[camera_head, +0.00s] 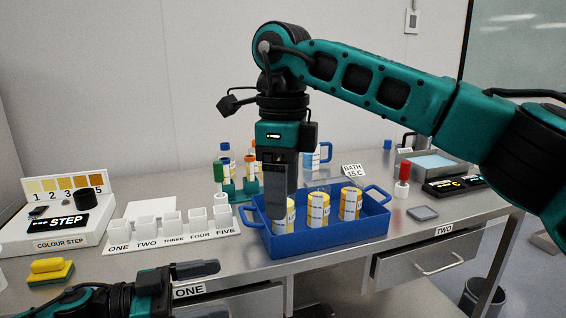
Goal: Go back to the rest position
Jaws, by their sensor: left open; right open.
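My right gripper (281,215) points straight down over the left part of a blue tray (335,236) with two handles. Its fingers line up in this view and look like one dark slab; it is open. Its tips overlap a yellow and white container (291,214) in the tray, and I cannot tell whether they touch it. Two similar containers stand to the right, one in the middle (318,209) and one at the right (350,204). My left gripper (205,270) is open, low at the table's front edge, pointing right, with no object visible in it.
A white row of cups (172,232) labelled ONE to FIVE and a colour step box (65,220) stand at left. A yellow sponge (49,270) lies in front. Bottles (226,160) stand behind the tray. A red-topped bottle (402,178) and grey pad (422,213) are at right.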

